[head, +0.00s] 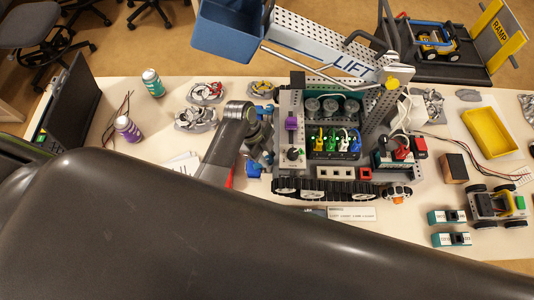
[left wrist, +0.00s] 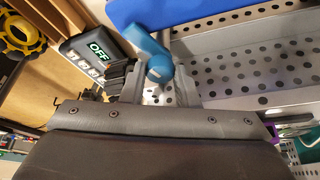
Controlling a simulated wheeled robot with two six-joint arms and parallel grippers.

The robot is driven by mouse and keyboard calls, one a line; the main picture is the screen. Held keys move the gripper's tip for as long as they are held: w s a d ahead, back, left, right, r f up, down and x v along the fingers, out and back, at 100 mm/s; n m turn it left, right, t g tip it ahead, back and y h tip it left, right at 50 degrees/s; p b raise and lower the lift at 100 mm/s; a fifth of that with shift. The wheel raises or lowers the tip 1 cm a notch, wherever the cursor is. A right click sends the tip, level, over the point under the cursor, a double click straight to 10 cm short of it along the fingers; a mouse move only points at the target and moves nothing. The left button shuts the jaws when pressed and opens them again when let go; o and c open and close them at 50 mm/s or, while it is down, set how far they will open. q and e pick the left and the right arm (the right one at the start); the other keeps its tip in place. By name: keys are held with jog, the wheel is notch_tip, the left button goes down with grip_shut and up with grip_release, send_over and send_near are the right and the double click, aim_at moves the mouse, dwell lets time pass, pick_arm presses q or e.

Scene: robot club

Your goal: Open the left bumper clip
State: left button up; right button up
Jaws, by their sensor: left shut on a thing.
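The club robot (head: 330,170) stands on the table, with tracks along its near side. Blue clip parts show at its left end, a far one (head: 264,111) and a near one (head: 253,169). My left gripper (head: 262,148) is at this left end, its jaws small and partly hidden against the robot. In the left wrist view a blue rounded clip lever (left wrist: 155,55) rises between the finger ends of my left gripper (left wrist: 155,90), which is shut on it. The dark gripper body hides the lever's lower part. My right gripper is not in view.
A LIFT arm (head: 330,55) with a blue bucket (head: 230,30) reaches over the robot's far side. A purple can (head: 127,128), a green can (head: 152,82) and a laptop (head: 70,105) stand left. A yellow tray (head: 489,132) lies right. My dark arm covers the foreground.

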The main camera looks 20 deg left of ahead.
pick_arm(q)
jog(key=n+t, duration=0.1)
jog(key=n, duration=0.1)
jog(key=n+t, duration=0.1)
jog(key=n, duration=0.2)
jog(key=shift+s+n, duration=0.2)
jog(key=shift+n, duration=0.1)
jog(key=shift+s+d+n+t+y, duration=0.1)
jog(key=shift+n+t+y, duration=0.6)
jog(key=shift+n, duration=1.2)
jog(key=o, duration=0.7)
jog(key=shift+r, duration=0.1)
